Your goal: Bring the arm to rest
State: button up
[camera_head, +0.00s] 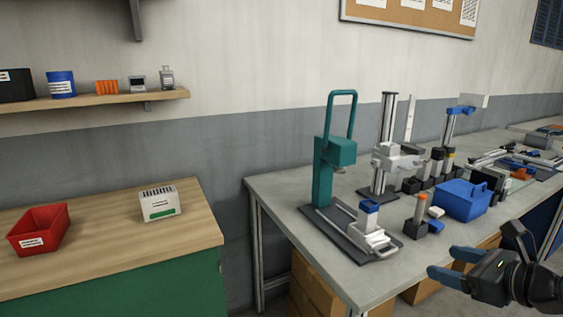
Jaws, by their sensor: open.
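My gripper (447,264) is at the lower right, with two blue fingers on a black wrist. Its fingers are spread apart and nothing shows between them. It is in front of the grey workbench (290,195), beside its front edge. The rest of my arm runs out of the picture at the right.
The bench bears a teal press (323,172), a blue-topped block (369,213), an orange-topped piece (420,209), a blue lidded box (462,201) and grey stands. Cardboard boxes (320,285) are underneath. At left, a wooden counter (110,235) holds a red bin (38,230) and a white box (159,202).

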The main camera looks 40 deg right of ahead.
jog(key=s+a+f+n+g, duration=0.1)
jog(key=a+f+n, duration=0.4)
jog(key=a+n, duration=0.4)
jog(key=a+f+n, duration=0.6)
jog(key=a, duration=0.6)
jog(key=s+a+r+n+t+y, duration=0.1)
jog(key=s+a+r+n, duration=0.3)
jog(key=n, duration=0.7)
jog(key=s+a+r+n+t+y, duration=0.1)
jog(key=s+a+r+n, duration=0.3)
jog(key=s+a+n, duration=0.5)
jog(key=shift+n+t+y, duration=0.4)
jog(key=shift+n+y, duration=0.3)
jog(key=shift+n, duration=0.2)
